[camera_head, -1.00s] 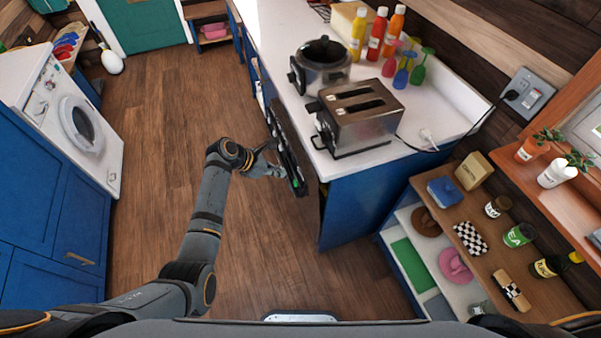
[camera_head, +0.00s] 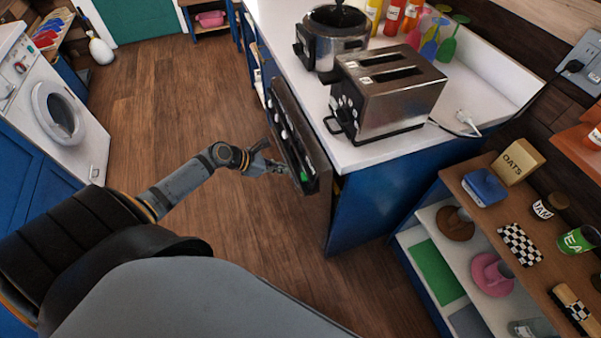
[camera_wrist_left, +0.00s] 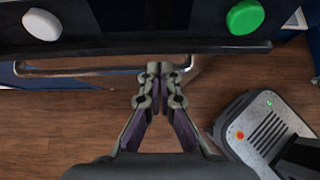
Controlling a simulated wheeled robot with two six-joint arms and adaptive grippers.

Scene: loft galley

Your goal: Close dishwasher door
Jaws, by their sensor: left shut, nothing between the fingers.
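The dishwasher door (camera_head: 316,215) stands near upright under the counter's front, with a gap showing between its top and the cabinet. Its black control panel (camera_head: 289,135) has white knobs and a green button (camera_wrist_left: 245,17). A metal handle bar (camera_wrist_left: 85,69) runs below the panel in the left wrist view. My left gripper (camera_head: 279,169) is at the outer side of the door, near the panel's near end. In the left wrist view the gripper (camera_wrist_left: 161,69) is shut and empty, its tips by the handle bar; contact cannot be told. My right gripper is out of view.
A toaster (camera_head: 385,95) and a black-lidded cooker (camera_head: 335,40) stand on the white counter above the door. An open shelf (camera_head: 455,180) with small goods is at the right. A washing machine (camera_head: 55,110) is at the left. The wooden floor between is clear.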

